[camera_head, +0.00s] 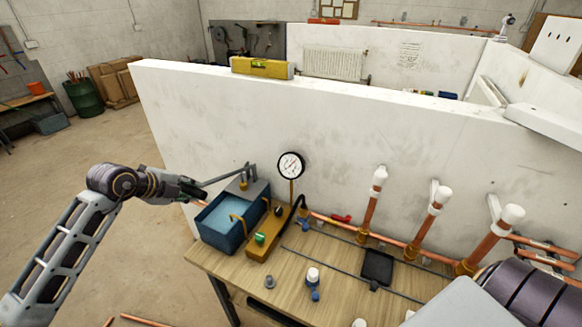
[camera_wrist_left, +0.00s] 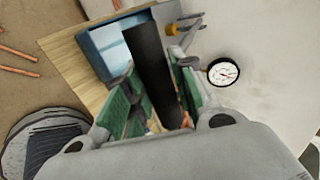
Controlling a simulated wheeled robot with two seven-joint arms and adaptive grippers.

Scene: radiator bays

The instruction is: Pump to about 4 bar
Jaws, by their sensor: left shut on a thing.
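A test pump stands on the left of the wooden bench, with a blue water tank (camera_head: 219,230) and a yellow-brown base block (camera_head: 267,240) beside it. Its grey lever (camera_head: 226,176) reaches left from a bracket above the tank. My left gripper (camera_head: 200,190) is shut on the lever's outer end. In the left wrist view the dark lever handle (camera_wrist_left: 152,75) lies between the green finger pads of my left gripper (camera_wrist_left: 158,98). The round white gauge (camera_head: 291,165) stands upright behind the block; it also shows in the left wrist view (camera_wrist_left: 223,72). Its reading is too small to tell. My right gripper is not in view.
A white partition wall (camera_head: 220,115) rises right behind the bench (camera_head: 340,270), with a yellow level (camera_head: 262,68) on top. Copper pipes with white caps (camera_head: 379,175) stand to the right. Small fittings and a black square pad (camera_head: 377,267) lie on the bench. Floor at left is mostly clear.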

